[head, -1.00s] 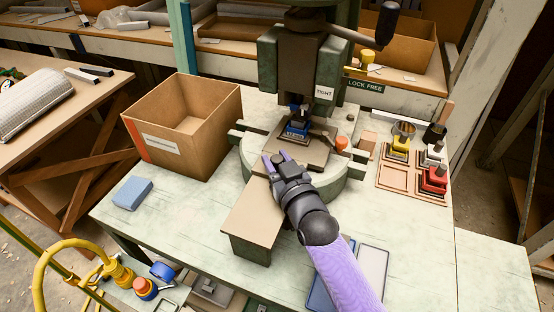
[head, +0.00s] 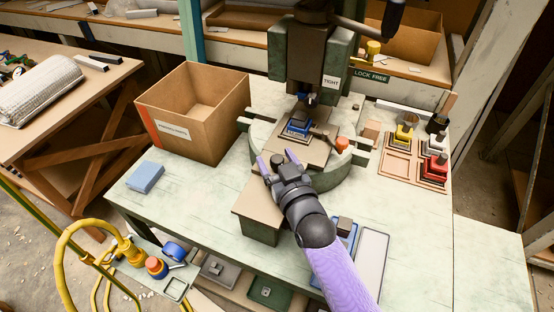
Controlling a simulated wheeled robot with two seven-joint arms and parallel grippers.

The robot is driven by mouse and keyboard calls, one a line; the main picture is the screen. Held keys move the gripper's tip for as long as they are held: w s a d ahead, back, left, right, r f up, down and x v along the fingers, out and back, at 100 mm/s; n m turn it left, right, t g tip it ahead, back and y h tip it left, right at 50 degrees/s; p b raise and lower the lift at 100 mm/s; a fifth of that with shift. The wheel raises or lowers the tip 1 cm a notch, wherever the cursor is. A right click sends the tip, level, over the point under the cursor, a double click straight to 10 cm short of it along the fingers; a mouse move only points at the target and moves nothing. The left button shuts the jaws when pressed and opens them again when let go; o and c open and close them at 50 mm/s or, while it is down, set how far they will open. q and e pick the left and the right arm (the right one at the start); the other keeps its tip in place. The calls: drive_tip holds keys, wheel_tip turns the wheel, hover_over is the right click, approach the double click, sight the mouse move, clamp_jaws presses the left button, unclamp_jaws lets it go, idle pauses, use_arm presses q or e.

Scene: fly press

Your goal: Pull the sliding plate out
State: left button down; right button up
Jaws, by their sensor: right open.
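The sliding plate (head: 312,154) is a flat brown plate on the round pale green bed of the press. A blue die block (head: 298,127) sits on it, below and a little in front of the dark ram (head: 306,98). My right gripper (head: 277,159) is at the plate's front left, its two purple fingers spread apart. The right hand hides part of the plate's front edge, and I cannot tell whether a finger touches it. My left gripper is not in view.
A brown-topped block (head: 253,203) juts out in front of the bed. An open cardboard box (head: 195,115) and a blue sponge (head: 146,177) stand to the left. An orange knob (head: 343,143) and a wooden tray (head: 400,172) with coloured blocks are to the right.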

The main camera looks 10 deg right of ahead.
drive_tip(key=s+d+p, duration=0.2)
drive_tip(key=s, duration=0.7)
drive_tip(key=shift+s, duration=0.4)
drive_tip(key=w+n+g+y, duration=0.1)
drive_tip(key=w+y, duration=0.1)
drive_tip(key=w, duration=0.1)
drive_tip(key=w+a+n+y, duration=0.1)
drive_tip(key=w+n+y, duration=0.1)
drive_tip(key=w, duration=0.1)
drive_tip(key=w+n+g+y+p, duration=0.1)
drive_tip(key=w+y, duration=0.1)
drive_tip(key=w, duration=0.1)
drive_tip(key=shift+a+r+n+g+y, duration=0.2)
drive_tip(key=shift+r+n+g+y, duration=0.1)
drive_tip(key=shift+w+a, duration=0.3)
drive_tip(key=shift+w, duration=0.15)
clamp_jaws()
idle(0.4)
